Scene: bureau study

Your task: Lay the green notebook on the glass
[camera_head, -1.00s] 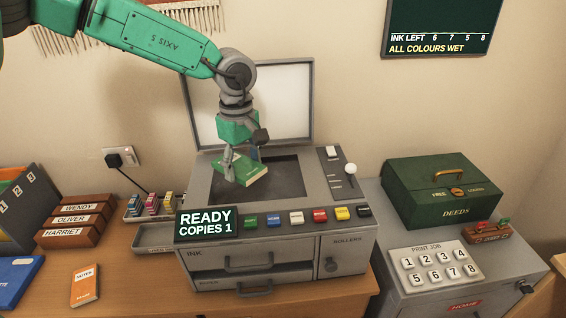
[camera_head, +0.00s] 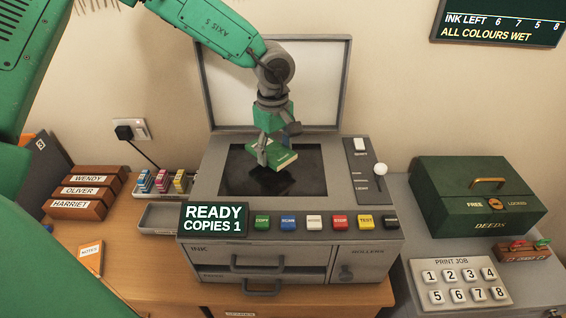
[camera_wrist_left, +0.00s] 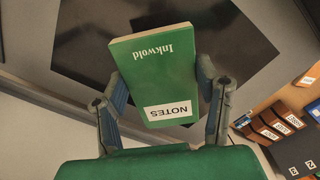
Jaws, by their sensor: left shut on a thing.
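The green notebook (camera_head: 284,155) is held in my left gripper (camera_head: 268,156), over the dark glass (camera_head: 234,180) of the copier. In the left wrist view the notebook (camera_wrist_left: 150,70) sits between the two fingers of my left gripper (camera_wrist_left: 165,100), its "NOTES" label and "Inkwold" lettering showing. The dark glass (camera_wrist_left: 85,55) lies beyond it there. The notebook looks slightly tilted and a little above the glass; the exact gap is hard to tell. The copier lid (camera_head: 225,95) stands open behind. My right gripper is not in view.
The copier (camera_head: 212,190) has a row of coloured buttons and a "READY COPIES 1" display (camera_head: 213,220). A green deeds box (camera_head: 470,200) and number pad (camera_head: 460,284) stand to the right. Ink cartridges (camera_head: 162,182), wooden name blocks (camera_head: 85,191) and an orange notebook (camera_head: 91,259) are at left.

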